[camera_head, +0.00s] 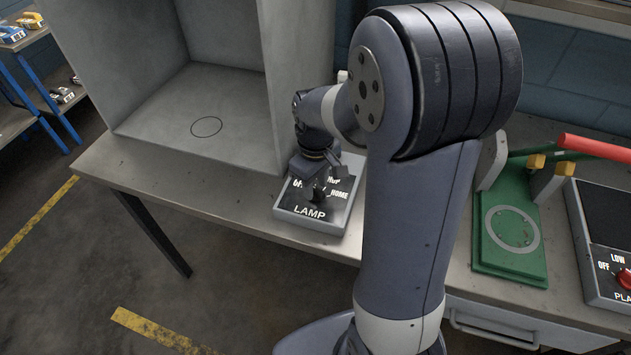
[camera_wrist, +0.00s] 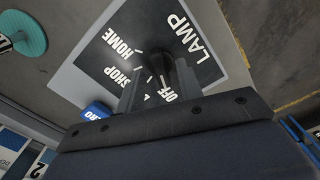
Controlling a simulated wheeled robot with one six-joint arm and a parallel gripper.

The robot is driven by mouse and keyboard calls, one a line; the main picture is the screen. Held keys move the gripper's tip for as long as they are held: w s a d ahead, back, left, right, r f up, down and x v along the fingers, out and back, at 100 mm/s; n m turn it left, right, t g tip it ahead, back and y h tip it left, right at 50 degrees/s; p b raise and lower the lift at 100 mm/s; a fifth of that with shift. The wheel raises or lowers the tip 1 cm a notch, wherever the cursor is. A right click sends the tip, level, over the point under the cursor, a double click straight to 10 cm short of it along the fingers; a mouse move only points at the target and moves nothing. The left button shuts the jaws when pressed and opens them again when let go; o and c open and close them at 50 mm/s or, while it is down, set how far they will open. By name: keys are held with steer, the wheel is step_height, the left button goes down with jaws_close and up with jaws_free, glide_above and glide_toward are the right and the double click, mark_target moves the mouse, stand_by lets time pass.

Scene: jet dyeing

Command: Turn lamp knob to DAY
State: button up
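The lamp panel is a light box with a black face marked LAMP (camera_head: 283,216), on the bench in the head view. In the wrist view its face (camera_wrist: 205,62) shows the words LAMP, HOME, SHOP and OFF; I see no word DAY. A dark knob (camera_wrist: 158,63) seems to stand in the middle of the face, partly hidden by my fingers. My gripper (camera_head: 325,186) points down over the panel. In the wrist view the fingers of my gripper (camera_wrist: 158,85) are apart, with panel face visible between them. Contact with the knob and the knob's pointing direction are unclear.
A grey open booth (camera_head: 190,95) stands behind and left of the panel. To the right are a green fixture (camera_head: 511,265) with a red-handled bar (camera_head: 595,148) and another panel with a red knob (camera_head: 625,279). The bench front edge lies close before the lamp panel.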

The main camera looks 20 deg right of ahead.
steer(key=shift+s+f, duration=0.15)
steer(key=shift+c, duration=0.3)
jaws_close()
steer(key=shift+m, duration=0.3)
steer(key=m, duration=0.4)
steer(key=shift+m+b, duration=0.35)
steer(key=shift+m, duration=1.75)
